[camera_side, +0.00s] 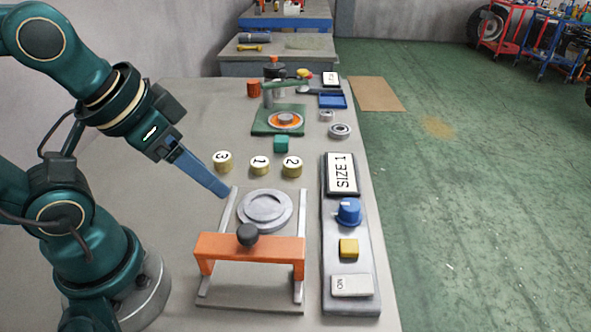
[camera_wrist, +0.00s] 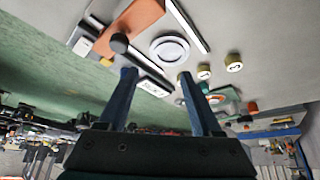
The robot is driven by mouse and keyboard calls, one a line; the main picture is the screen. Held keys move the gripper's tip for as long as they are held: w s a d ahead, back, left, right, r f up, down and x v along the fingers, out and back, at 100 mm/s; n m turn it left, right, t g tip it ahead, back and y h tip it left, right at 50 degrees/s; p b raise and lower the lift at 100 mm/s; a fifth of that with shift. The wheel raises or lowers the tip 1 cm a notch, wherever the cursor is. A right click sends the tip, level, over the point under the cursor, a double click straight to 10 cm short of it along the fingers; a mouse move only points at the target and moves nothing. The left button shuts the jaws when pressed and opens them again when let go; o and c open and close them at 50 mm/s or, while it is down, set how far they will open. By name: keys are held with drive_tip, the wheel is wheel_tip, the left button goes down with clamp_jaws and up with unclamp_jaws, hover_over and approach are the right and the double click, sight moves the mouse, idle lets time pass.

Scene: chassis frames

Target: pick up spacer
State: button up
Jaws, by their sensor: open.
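Three short round yellow-sided pieces with white numbered tops, which look like the spacers, stand on the grey table in the side view: number 3 (camera_side: 222,161), number 1 (camera_side: 260,166) and number 2 (camera_side: 292,166). Two numbered pieces show in the wrist view, one nearer the right finger (camera_wrist: 204,71) and one farther right (camera_wrist: 233,62). My gripper (camera_side: 224,192) has blue fingers and is above the table, left of the grey round plate and near piece 3. In the wrist view my gripper (camera_wrist: 158,74) is open with nothing between its fingers.
A round grey plate (camera_side: 265,209) lies between two rails, with an orange bridge (camera_side: 250,246) and black knob in front.

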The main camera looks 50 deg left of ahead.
idle(0.3)
drive_tip(key=o, duration=0.3)
drive_tip(key=shift+o, duration=0.2)
